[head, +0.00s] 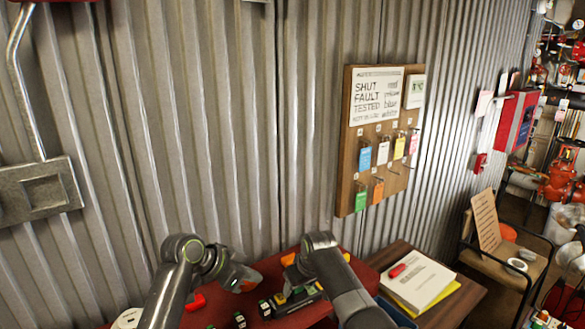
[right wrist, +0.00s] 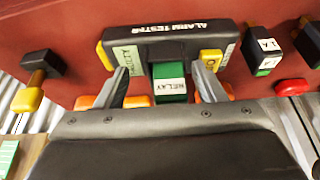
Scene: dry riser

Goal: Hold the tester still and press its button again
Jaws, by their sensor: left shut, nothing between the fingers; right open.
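The tester (right wrist: 170,32) is a black bar lettered "ALARM TESTER", upside down in the right wrist view. It has a pale green label on its left and a yellow button (right wrist: 211,57) on its right. A green block marked RELAY (right wrist: 171,88) projects from its middle. My right gripper (right wrist: 162,70) is open, a finger on each side of this block; contact is unclear. In the head view the tester (head: 302,296) lies on the red bench, partly hidden by my right arm. My left gripper (head: 244,284) is shut and empty, left of the tester.
Small black-and-green blocks (head: 265,308) stand on the red bench (head: 215,312) left of the tester. Another labelled block (right wrist: 265,52) is beside it in the wrist view. A brown table (head: 432,314) with papers stands right. A tag board (head: 352,140) hangs on the corrugated wall behind.

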